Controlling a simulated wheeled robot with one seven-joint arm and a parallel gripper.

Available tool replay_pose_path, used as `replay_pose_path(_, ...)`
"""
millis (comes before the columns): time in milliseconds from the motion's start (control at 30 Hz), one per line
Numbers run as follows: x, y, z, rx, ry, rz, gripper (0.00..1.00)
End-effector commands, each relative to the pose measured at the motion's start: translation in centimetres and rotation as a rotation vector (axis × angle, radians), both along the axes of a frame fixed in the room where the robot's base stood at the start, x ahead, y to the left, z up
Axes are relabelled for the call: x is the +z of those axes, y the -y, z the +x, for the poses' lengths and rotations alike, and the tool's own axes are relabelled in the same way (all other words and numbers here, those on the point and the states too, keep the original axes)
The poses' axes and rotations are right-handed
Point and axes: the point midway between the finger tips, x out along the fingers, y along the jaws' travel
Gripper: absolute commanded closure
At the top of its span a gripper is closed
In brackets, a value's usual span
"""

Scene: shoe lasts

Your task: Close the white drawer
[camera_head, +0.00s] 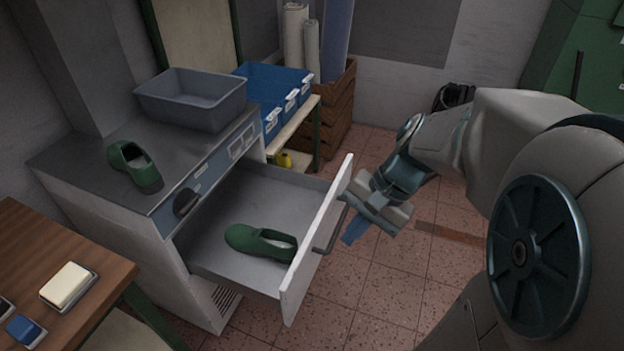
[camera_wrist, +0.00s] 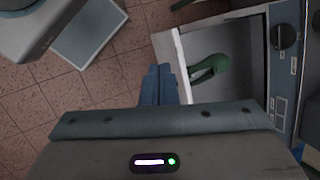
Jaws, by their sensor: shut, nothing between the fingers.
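The white drawer (camera_head: 318,236) is pulled well out of a cabinet with a grey metal top. Its front panel carries a dark bar handle (camera_head: 329,229). A green shoe (camera_head: 262,242) lies inside on the drawer floor. My gripper (camera_head: 352,236) is shut and empty, with blue fingers pointing down, just outside the drawer front near the handle. In the wrist view the shut fingers (camera_wrist: 158,72) are beside the drawer's white front edge (camera_wrist: 178,62), and the shoe (camera_wrist: 210,68) shows inside. I cannot tell whether the fingers touch the front panel.
The cabinet top (camera_head: 95,150) bears another green shoe (camera_head: 134,167) and a grey bin (camera_head: 193,98). Blue bins (camera_head: 270,95) stand on a shelf behind. A wooden table (camera_head: 55,250) is at the left. The tiled floor (camera_head: 375,290) before the drawer is clear.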

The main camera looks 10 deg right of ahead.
Motion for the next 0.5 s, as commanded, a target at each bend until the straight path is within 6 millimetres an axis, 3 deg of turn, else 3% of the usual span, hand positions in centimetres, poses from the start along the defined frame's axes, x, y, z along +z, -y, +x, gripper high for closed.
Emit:
replay_pose_path(33,-3.3,0.2,0.7,-0.054,-0.045,0.053,1.0)
replay_pose_path(267,-10.6,0.8,3.8,-0.28,-0.207,0.302,1.0)
replay_pose_path(500,-18.1,2.9,7.5,-0.513,-0.349,0.584,1.0)
